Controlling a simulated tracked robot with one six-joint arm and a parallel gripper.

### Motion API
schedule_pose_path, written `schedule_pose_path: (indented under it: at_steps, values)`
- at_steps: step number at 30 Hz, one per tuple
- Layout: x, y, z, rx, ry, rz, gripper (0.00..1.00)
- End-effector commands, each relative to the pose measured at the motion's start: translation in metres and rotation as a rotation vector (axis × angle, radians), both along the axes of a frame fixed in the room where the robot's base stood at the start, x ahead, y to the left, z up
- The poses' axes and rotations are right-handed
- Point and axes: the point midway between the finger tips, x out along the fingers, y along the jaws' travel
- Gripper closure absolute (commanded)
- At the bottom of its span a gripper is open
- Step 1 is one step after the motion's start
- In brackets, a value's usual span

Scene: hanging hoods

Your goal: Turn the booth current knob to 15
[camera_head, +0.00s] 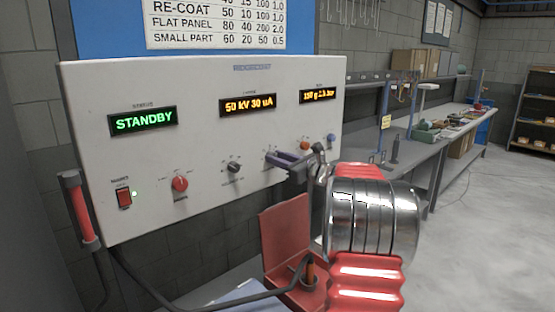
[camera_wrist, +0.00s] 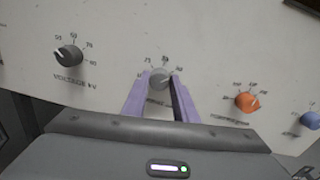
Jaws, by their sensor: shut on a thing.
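The current knob (camera_wrist: 159,76) is a small grey dial on the white booth panel (camera_head: 90,100). In the wrist view the two purple fingers of my gripper (camera_wrist: 158,82) stand on either side of it and are shut on it. Printed scale numbers surround the knob, but they are blurred. Its pointer is hard to read. In the head view my gripper (camera_head: 276,158) reaches the panel from the right and largely hides this knob. The amber display (camera_head: 248,105) reads 50 kV 30 uA.
The black voltage knob (camera_wrist: 68,57) is left of the held knob; the orange knob (camera_wrist: 247,102) and blue knob (camera_wrist: 311,119) are to its right. A red knob (camera_head: 180,184) and rocker switch (camera_head: 124,198) sit further left. The green display (camera_head: 143,121) reads STANDBY.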

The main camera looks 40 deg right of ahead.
Motion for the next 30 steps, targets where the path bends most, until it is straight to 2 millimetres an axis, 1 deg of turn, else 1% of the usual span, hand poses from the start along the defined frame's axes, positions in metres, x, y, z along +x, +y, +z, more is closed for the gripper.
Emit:
schedule_pose_path:
  at_steps: [1, 6, 14, 19, 26, 30]
  values:
    - [0.0, 0.0001, -0.0001, 0.0, 0.0, 0.0, 0.85]
    - [-0.0001, 0.0001, -0.0001, 0.0, 0.0, 0.0, 0.97]
    - [-0.0001, 0.0002, -0.0001, -0.016, 0.0, 0.001, 0.97]
    - [-0.0001, 0.0004, 0.0001, -0.064, -0.002, 0.001, 0.97]
    - [-0.0001, 0.0008, 0.0003, -0.197, -0.005, 0.001, 0.97]
    - [-0.0001, 0.0012, 0.0004, -0.312, -0.008, 0.002, 0.97]
